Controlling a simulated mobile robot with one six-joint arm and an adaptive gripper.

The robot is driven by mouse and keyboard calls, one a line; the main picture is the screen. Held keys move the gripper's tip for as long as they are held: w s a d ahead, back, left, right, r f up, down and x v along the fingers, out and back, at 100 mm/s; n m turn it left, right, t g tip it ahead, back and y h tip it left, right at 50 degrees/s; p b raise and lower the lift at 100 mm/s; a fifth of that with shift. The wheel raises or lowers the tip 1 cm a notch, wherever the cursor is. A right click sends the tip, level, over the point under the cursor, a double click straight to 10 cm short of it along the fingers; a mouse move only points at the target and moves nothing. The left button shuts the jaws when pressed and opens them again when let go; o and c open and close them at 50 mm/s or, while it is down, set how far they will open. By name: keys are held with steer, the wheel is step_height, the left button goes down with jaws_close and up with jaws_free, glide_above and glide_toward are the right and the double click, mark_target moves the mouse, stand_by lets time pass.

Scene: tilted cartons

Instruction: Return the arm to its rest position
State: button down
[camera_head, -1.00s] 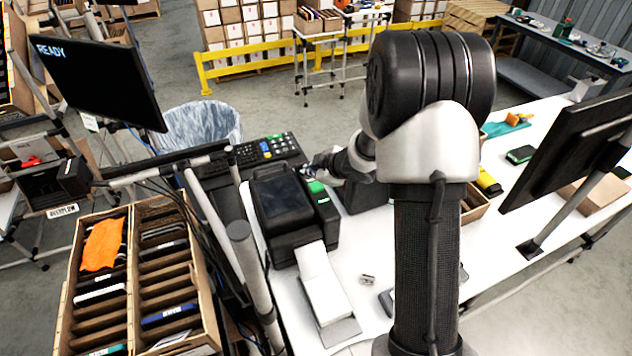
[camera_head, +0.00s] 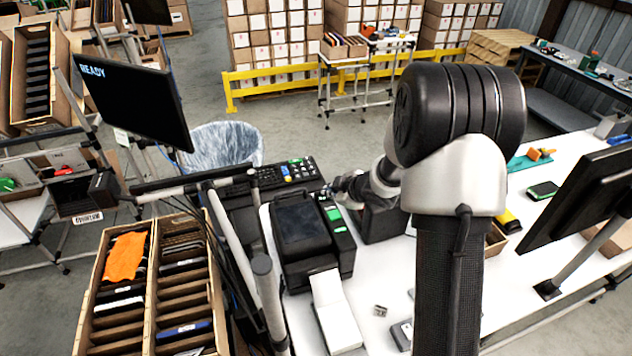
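My arm stands upright in the right half of the view, its dark lower link and light elbow in front of the white table (camera_head: 375,340). The forearm runs away behind the elbow. My gripper (camera_head: 335,186) shows small and partly hidden at the far end, beside the black label printer (camera_head: 305,235) with green lights. Its fingers are too small and dark to tell whether they are open or shut, or whether they hold anything.
A carton (camera_head: 150,236) with two rows of dark slotted items and an orange cloth (camera_head: 124,257) stands at lower left. Monitors stand left (camera_head: 130,98) and right (camera_head: 585,195). A keyboard (camera_head: 290,172) and a lined bin (camera_head: 220,146) are behind the printer. A grey pole (camera_head: 268,300) rises near the printer.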

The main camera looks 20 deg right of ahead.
steer(key=s+r+m+g+h+b, duration=0.1)
steer(key=s+r+m+h+b, duration=0.5)
steer(key=s+r, duration=0.7)
steer(key=s+a+f+m+g+y+b, duration=0.1)
steer(key=s+a, duration=0.4)
steer(key=s, duration=0.6)
steer(key=s+a+f+m+g+y+b, duration=0.2)
steer(key=s+a, duration=0.4)
steer(key=s, duration=0.6)
steer(key=shift+s+a+f+m+y+b, duration=0.2)
steer(key=shift+f+m+y+b, duration=0.35)
steer(key=shift+m, duration=0.55)
steer(key=shift+r, duration=0.1)
